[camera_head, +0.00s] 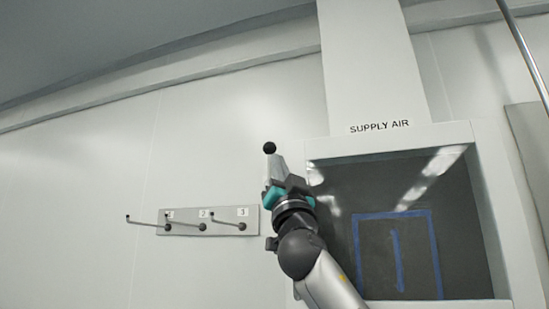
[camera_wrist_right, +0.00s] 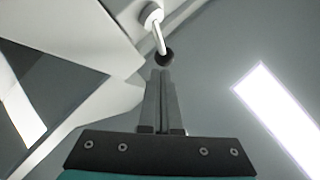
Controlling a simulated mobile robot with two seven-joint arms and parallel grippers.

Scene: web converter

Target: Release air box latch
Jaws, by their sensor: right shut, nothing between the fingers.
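The air box (camera_head: 493,215) is a white housing with a dark window under the label "SUPPLY AIR". Its latch knob, a black ball (camera_head: 269,147), shows at the box's left side, just above my right gripper (camera_head: 277,168). In the right wrist view the black ball (camera_wrist_right: 165,57) ends a short white rod (camera_wrist_right: 158,35) that comes from a round white mount. There my right gripper (camera_wrist_right: 161,73) has its fingers together and empty, with the tips just below the ball. I cannot tell whether they touch it. My left gripper is not in view.
A grey wall plate (camera_head: 187,222) with several numbered levers is left of my right arm. A white duct (camera_head: 375,70) rises above the box. A metal pole (camera_head: 525,50) crosses the upper right. The wall at upper left is bare.

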